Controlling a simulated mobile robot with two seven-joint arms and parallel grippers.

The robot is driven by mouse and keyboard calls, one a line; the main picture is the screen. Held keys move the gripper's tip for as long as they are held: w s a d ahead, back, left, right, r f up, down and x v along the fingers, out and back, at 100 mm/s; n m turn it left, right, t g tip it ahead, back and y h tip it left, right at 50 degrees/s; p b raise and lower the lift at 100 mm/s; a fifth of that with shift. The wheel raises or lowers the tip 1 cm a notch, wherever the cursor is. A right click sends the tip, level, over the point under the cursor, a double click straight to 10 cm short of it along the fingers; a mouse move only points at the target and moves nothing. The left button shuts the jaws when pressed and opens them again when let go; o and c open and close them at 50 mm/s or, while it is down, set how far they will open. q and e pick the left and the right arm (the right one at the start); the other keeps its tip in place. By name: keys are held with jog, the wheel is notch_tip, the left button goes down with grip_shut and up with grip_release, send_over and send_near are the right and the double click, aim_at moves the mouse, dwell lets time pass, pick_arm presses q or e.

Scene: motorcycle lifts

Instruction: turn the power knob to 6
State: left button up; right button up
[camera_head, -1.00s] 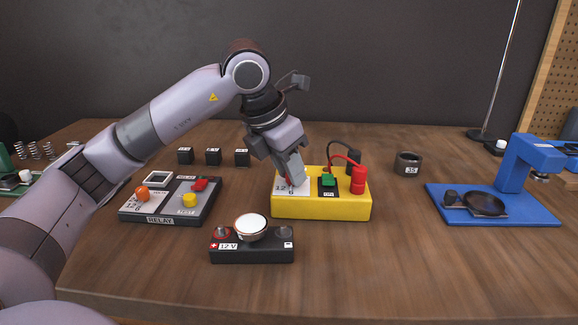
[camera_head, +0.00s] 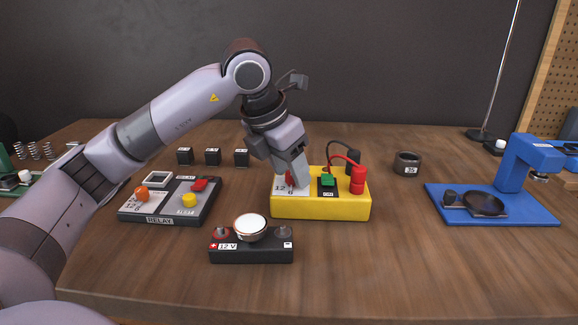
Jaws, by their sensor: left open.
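A yellow box (camera_head: 320,207) stands in the middle of the table in the head view. Its top left carries a white dial plate with printed numbers, a 12 and a 6 among them. A small red part (camera_head: 289,179) shows on this plate, most of it hidden by my gripper. My left gripper (camera_head: 296,180) points down over the dial plate, its fingers at the red part. It is open. Whether the fingers touch the red part I cannot tell. My right gripper is not in view.
The yellow box also bears a green switch (camera_head: 327,180) and red and black plugs with cables (camera_head: 357,179). A relay box (camera_head: 171,202) stands left, a 12 V battery block (camera_head: 252,249) in front, a blue stand (camera_head: 513,205) right. Small black cubes (camera_head: 213,157) stand behind.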

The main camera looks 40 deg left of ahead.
pick_arm(q)
jog(key=v, duration=0.7)
jog(key=shift+s, duration=0.1)
dwell(0.5)
